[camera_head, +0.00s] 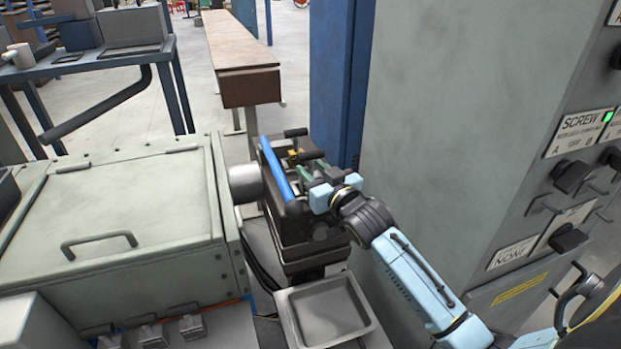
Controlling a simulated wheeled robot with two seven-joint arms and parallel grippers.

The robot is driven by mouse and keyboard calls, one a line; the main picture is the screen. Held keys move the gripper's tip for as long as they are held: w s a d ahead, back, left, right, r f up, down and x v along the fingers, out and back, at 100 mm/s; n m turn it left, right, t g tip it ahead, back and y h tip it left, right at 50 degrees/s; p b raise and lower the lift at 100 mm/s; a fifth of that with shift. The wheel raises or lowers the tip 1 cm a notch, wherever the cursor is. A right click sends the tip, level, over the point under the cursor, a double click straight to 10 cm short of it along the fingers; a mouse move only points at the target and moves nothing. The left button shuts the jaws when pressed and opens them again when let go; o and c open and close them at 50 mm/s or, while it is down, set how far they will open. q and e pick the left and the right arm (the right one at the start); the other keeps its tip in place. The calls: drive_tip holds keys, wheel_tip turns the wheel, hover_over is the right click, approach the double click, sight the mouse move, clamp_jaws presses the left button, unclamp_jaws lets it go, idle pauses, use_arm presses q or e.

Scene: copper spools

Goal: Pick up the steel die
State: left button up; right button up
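My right gripper (315,172) reaches in from the lower right over the dark machine head (285,210) with the blue bar (277,170). Its two light-blue finger mounts stand apart. The fingertips blend with dark and greenish parts there, so I cannot tell whether anything is between them. No steel die can be made out for certain. Several small grey metal blocks (191,327) sit in a row at the lower left, well away from the gripper. My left gripper is out of view.
An empty grey tray (361,298) lies below the machine head. A green-grey lidded box (120,215) with a handle is on the left. A grey cylinder (245,183) lies between them. A tall grey cabinet (450,130) with knobs stands close on the right.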

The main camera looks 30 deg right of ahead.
drive_tip(key=shift+w, duration=0.65)
clamp_jaws()
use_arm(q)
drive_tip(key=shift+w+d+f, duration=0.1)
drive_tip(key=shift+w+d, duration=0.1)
use_arm(e)
drive_tip(key=shift+r, duration=0.1)
